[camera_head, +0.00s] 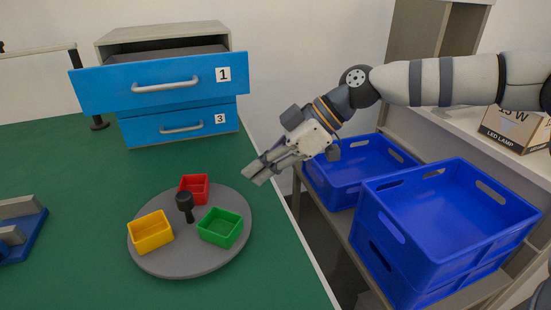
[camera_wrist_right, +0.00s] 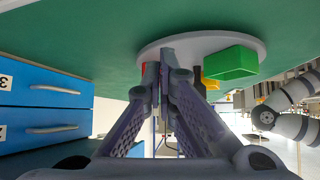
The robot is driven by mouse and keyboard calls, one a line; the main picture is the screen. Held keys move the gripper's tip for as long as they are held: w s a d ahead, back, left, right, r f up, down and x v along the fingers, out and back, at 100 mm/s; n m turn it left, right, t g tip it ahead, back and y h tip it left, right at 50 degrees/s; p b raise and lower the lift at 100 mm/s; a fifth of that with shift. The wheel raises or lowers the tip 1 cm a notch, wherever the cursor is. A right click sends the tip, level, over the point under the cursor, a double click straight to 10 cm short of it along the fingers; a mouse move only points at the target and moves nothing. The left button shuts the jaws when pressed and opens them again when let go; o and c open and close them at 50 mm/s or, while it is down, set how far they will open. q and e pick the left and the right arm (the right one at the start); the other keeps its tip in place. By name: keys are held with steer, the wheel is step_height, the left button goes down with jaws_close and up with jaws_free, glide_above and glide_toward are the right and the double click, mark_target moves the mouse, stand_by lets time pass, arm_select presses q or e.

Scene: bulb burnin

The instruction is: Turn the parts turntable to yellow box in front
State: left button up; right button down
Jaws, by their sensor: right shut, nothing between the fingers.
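The grey round parts turntable (camera_head: 180,260) lies on the green table, with a black knob (camera_head: 185,202) standing near its middle. The yellow box (camera_head: 151,232) is at its front left, the green box (camera_head: 220,227) at its right and the red box (camera_head: 194,187) at its back. My right gripper (camera_head: 257,172) is shut and empty, above and just beyond the turntable's back right rim. In the right wrist view the turntable (camera_wrist_right: 205,43) and the green box (camera_wrist_right: 230,63) show past the fingers, which hide much of the red and yellow boxes. My left gripper is not in view.
A drawer unit (camera_head: 165,55) with blue drawers stands at the back, its top drawer pulled out. Blue crates (camera_head: 440,215) stand on a shelf right of the table edge. An LED lamp carton (camera_head: 515,130) is at the far right. A blue fixture (camera_head: 25,235) lies at the left.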

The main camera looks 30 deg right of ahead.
mark_target(208, 194)
steer(key=a, duration=0.1)
steer(key=w+a+f, duration=0.1)
steer(key=a, duration=0.1)
steer(key=w+a+f, duration=0.1)
steer(key=shift+w+a+b, duration=0.25)
steer(key=shift+a+b, duration=0.1)
steer(key=shift+w+a+r, duration=0.15)
steer(key=shift+w+a, duration=0.05)
steer(key=shift+a, duration=0.25)
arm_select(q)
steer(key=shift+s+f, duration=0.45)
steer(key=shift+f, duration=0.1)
